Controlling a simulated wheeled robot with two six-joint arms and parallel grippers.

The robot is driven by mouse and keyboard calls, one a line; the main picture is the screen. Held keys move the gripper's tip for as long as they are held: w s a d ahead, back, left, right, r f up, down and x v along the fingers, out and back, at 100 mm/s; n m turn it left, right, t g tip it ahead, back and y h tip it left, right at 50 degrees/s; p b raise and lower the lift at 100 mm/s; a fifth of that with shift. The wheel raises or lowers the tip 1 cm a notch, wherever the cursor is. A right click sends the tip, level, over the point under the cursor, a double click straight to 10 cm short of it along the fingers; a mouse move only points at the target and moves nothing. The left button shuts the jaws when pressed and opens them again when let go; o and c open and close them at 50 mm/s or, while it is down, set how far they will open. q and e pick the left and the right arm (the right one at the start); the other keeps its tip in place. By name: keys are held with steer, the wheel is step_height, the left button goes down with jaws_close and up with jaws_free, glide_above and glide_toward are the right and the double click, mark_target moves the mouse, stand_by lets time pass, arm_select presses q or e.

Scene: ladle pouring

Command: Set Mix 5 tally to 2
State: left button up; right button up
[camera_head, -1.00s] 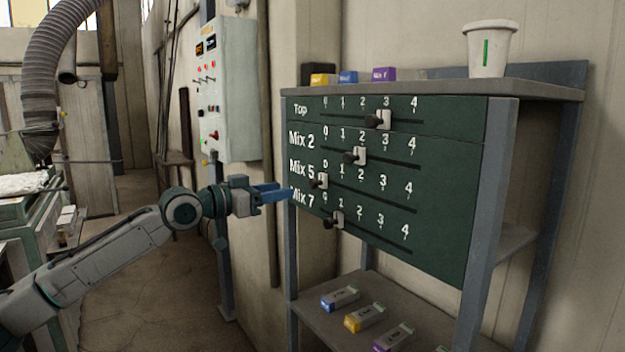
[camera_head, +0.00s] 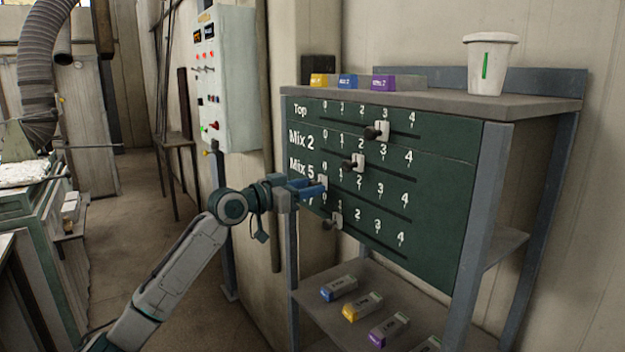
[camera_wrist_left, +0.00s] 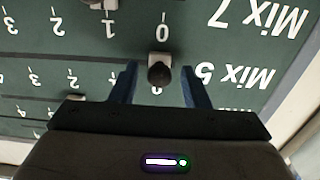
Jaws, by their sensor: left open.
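The green tally board (camera_head: 440,210) has several slotted rows, each numbered 0 to 4. The Mix 5 slider (camera_head: 323,180), a pale plate with a dark knob, stands at the 0 end of its row. In the left wrist view, which is upside down, its knob (camera_wrist_left: 160,73) sits between my left gripper's two blue fingers (camera_wrist_left: 158,85). My left gripper (camera_head: 319,187) is open around the knob, with a gap visible on both sides. In the head view the fingers partly cover the Mix 5 slider and the Mix 7 label. My right gripper is not in view.
The Mix 2 slider (camera_head: 358,162) is at 2, the Top slider (camera_head: 381,130) at 3 and the Mix 7 slider (camera_head: 337,220) at 1. A white cup (camera_head: 490,65) and coloured blocks stand on top. More blocks lie on the shelf (camera_head: 320,308) below.

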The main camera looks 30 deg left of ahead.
arm_select(q)
steer(key=shift+x, duration=0.75)
jaws_close()
steer(key=shift+f, duration=0.1)
